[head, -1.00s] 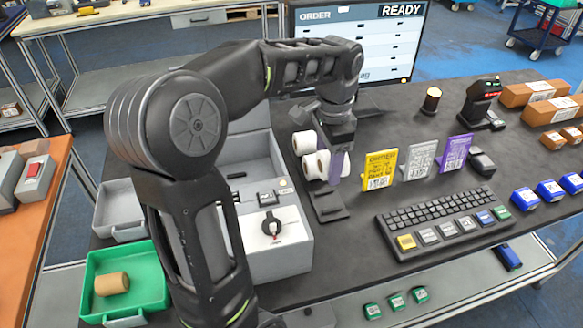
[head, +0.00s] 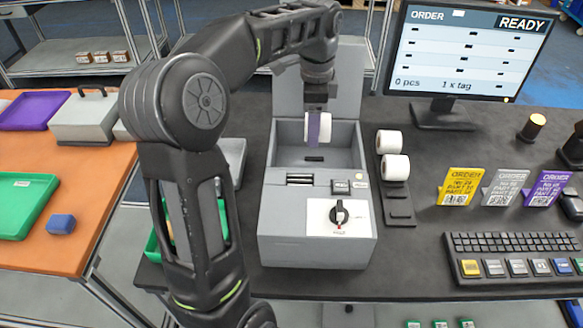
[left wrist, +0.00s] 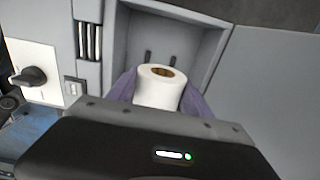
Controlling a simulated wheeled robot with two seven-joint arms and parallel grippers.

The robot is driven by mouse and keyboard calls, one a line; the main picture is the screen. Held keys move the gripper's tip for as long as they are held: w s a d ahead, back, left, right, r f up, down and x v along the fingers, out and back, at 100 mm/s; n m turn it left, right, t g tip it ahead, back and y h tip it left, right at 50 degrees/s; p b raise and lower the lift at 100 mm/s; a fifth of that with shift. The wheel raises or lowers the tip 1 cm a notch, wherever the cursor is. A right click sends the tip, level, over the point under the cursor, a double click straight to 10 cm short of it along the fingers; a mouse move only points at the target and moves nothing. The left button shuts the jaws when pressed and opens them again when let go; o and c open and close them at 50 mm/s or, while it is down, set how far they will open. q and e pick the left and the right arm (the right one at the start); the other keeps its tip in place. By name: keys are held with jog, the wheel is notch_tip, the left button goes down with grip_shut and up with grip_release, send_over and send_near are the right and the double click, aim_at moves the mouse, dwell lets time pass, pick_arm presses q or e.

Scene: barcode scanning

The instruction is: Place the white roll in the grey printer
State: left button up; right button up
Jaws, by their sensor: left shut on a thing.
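The grey printer (head: 284,226) stands in the middle of the head view with its lid (head: 345,80) raised and its bay open. My left gripper (head: 318,128) is shut on a white roll (head: 311,124) and holds it over the open bay. In the left wrist view the white roll (left wrist: 159,90) sits between the two purple fingers, its brown core facing the camera, with the printer bay (left wrist: 190,45) behind it. I cannot tell whether the roll touches the bay. My right gripper is not in view.
Two more white rolls (head: 394,167) sit on a dark holder (head: 398,205) right of the printer. Yellow, grey and purple order cards (head: 460,187), a keyboard (head: 510,250) and a monitor (head: 465,55) stand further right. An orange table (head: 85,215) is at the left.

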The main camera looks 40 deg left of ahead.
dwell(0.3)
pick_arm(q)
jog(key=shift+f, duration=3.1)
jog(key=shift+p, duration=0.3)
jog(key=shift+f, duration=1.9)
jog(key=shift+f, duration=0.1)
jog(key=o, duration=1.5)
notch_tip(320, 180, up, 12)
jog(key=shift+r+p, duration=0.15)
jog(key=shift+p, duration=0.25)
